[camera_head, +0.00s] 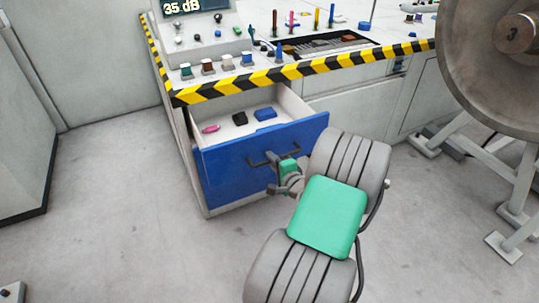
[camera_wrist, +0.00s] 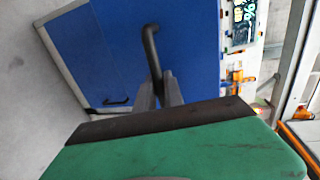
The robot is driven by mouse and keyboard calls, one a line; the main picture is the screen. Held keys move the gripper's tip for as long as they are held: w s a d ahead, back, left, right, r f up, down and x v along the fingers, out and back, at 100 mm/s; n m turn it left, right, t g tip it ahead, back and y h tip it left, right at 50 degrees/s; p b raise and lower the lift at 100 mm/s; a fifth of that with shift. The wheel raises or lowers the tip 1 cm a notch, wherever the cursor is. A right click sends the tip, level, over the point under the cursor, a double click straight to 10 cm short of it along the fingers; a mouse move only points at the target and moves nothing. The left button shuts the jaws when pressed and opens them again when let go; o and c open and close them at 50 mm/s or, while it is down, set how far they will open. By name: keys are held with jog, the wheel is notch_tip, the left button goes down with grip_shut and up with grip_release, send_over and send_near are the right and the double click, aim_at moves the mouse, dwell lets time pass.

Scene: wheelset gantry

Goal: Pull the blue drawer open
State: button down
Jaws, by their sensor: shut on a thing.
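The blue drawer (camera_head: 230,176) stands open under the workbench, pulled well out, with its inside showing. Its front also fills the upper middle of the wrist view (camera_wrist: 193,45). The dark bar handle (camera_head: 256,162) is on the drawer front and also shows in the wrist view (camera_wrist: 149,42). My gripper (camera_head: 274,160) is shut on the handle, its fingers meeting the bar in the wrist view (camera_wrist: 159,88). My arm hides the right lower part of the drawer front.
Inside the drawer lie a pink item (camera_head: 211,129), a black block (camera_head: 240,118) and a blue block (camera_head: 265,114). The bench edge has yellow-black striping (camera_head: 300,71). A large wheel (camera_head: 490,65) on a stand is at the right. Floor left of the drawer is clear.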

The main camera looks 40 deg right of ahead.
jog(key=shift+s, duration=0.2)
jog(key=c, duration=1.5)
grip_release()
jog(key=shift+w, duration=0.1)
jog(key=shift+o, duration=0.2)
jog(key=p+v, duration=0.1)
jog(key=v, duration=0.7)
jog(key=shift+w+a, duration=0.1)
